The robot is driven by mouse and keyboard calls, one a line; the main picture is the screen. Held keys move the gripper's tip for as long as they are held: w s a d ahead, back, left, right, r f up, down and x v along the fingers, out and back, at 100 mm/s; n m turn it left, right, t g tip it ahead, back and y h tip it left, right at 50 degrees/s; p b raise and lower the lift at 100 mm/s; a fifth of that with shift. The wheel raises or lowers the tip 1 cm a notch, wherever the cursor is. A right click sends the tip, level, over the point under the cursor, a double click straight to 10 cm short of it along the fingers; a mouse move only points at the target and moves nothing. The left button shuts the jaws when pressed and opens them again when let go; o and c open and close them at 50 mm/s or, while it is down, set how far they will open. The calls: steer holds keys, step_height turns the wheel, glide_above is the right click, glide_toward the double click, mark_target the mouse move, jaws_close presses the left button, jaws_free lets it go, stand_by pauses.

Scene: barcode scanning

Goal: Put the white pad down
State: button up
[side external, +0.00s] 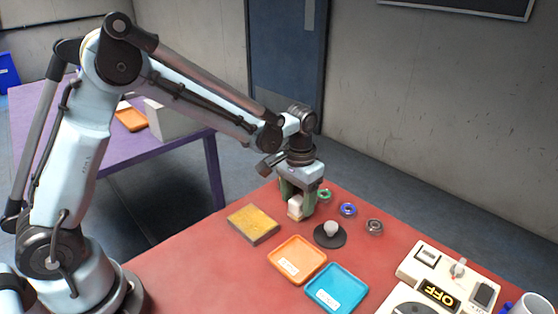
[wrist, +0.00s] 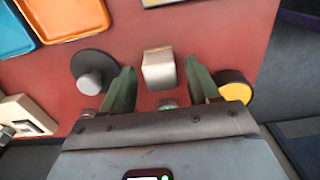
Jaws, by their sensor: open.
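The white pad (side external: 296,207) is a small pale block at my gripper in the side external view. In the wrist view the white pad (wrist: 159,68) lies between and just beyond the two green fingers, with a gap on each side. My gripper (side external: 297,199) points down over the far part of the red table; it also shows in the wrist view (wrist: 162,88). The fingers are apart. The side view does not show clearly whether the pad's underside touches the table.
A black disc with a grey knob (side external: 330,235) is close beside my gripper. A yellow sponge-like block (side external: 253,223), an orange tray (side external: 298,259) and a blue tray (side external: 337,288) lie nearer. Small rings (side external: 347,210) are to the right. A yellow-topped black cylinder (wrist: 234,90) is beside one finger.

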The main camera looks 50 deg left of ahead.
mark_target(297, 200)
step_height(297, 200, up, 12)
steer(key=s+a+t, duration=0.2)
steer(key=s+t, duration=0.1)
steer(key=s, duration=0.4)
steer(key=s+a+t, duration=0.2)
steer(key=s+t, duration=0.2)
steer(key=s, duration=0.3)
steer(key=shift+s+a+f, duration=0.25)
steer(key=shift+f, duration=0.15)
stand_by(0.5)
steer(key=shift+o, duration=0.7)
